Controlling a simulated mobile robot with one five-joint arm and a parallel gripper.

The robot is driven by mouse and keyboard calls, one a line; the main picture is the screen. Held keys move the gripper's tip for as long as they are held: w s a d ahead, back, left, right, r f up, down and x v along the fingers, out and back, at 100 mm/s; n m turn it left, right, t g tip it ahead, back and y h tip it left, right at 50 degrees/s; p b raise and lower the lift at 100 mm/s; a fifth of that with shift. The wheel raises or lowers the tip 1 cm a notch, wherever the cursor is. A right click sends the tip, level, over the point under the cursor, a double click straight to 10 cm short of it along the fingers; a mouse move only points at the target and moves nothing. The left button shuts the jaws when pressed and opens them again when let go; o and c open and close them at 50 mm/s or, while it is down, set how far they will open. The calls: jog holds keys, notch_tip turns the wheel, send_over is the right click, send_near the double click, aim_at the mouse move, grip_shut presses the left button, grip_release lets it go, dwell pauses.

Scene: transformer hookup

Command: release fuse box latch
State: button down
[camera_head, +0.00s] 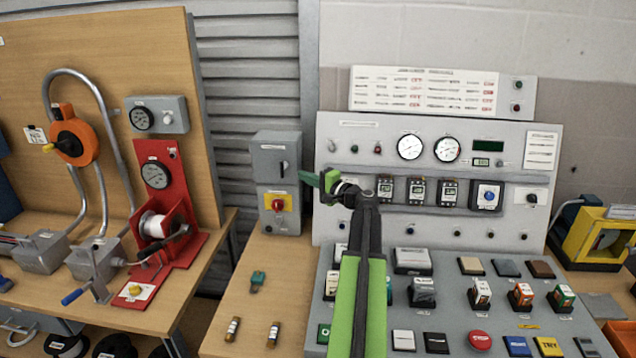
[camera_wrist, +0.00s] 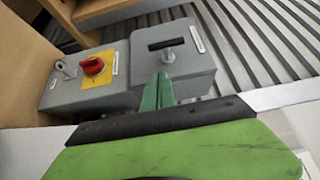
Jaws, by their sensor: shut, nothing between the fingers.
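The fuse box is a grey wall box (camera_head: 267,150) left of the control panel. A dark latch handle (camera_head: 284,169) shows on its front. In the wrist view the grey box (camera_wrist: 192,72) appears turned, with a black bar-shaped latch handle (camera_wrist: 168,43) on its face. My gripper (camera_head: 306,179) is just right of the box in the head view. Its green fingers (camera_wrist: 161,78) are shut and empty, and point toward the box's front below the handle in the wrist picture. I cannot tell whether they touch the box; the handle appears clear of them.
Below the latch sits a red rotary knob (camera_head: 278,205) on a yellow plate. A green-topped part (camera_head: 257,281) and two cylindrical fuses (camera_head: 233,329) lie on the wooden bench. The control panel (camera_head: 345,215) stands to the right, and a red gauge stand (camera_head: 158,177) to the left.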

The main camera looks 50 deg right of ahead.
jog(key=shift+w+a, duration=1.4)
jog(key=shift+w, duration=0.2)
